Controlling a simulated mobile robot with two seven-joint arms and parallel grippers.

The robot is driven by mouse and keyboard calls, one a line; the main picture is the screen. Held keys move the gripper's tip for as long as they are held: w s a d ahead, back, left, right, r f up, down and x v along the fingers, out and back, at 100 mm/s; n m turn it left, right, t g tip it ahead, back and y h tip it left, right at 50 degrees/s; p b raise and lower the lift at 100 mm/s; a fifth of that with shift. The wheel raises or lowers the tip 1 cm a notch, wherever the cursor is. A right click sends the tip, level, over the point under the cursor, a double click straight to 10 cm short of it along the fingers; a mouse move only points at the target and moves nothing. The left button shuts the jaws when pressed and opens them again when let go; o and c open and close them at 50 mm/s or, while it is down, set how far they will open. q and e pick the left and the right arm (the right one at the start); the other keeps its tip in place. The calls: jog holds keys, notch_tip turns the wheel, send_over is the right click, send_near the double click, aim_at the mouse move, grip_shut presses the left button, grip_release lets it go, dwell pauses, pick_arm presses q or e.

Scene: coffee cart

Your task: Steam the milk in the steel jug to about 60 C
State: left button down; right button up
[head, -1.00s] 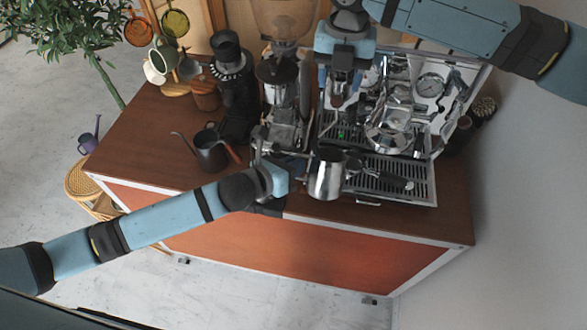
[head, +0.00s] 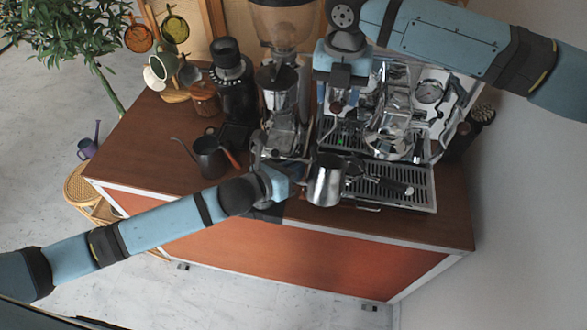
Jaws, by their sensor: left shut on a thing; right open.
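The steel jug (head: 326,182) is upright at the front left of the espresso machine, over the front edge of the drip tray (head: 415,194). My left gripper (head: 302,182) comes in from the left and is shut on the jug; its fingers are mostly hidden. The espresso machine (head: 437,93) is chrome, with a round gauge on its front. My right gripper (head: 340,98) hangs from above at the machine's left side and is open; its fingertips are hard to make out. The milk inside the jug and the steam wand's tip cannot be made out.
A grinder (head: 282,112) stands left of the machine, with a black grinder (head: 233,80) beside it. A dark kettle (head: 208,158) and a mug tree with cups (head: 165,68) are further left. The wooden counter (head: 140,150) is clear at its left front.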

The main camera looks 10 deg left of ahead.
aim_at(337, 103)
jog(key=shift+f, duration=1.9)
jog(key=c, duration=0.8)
jog(key=shift+r, duration=0.1)
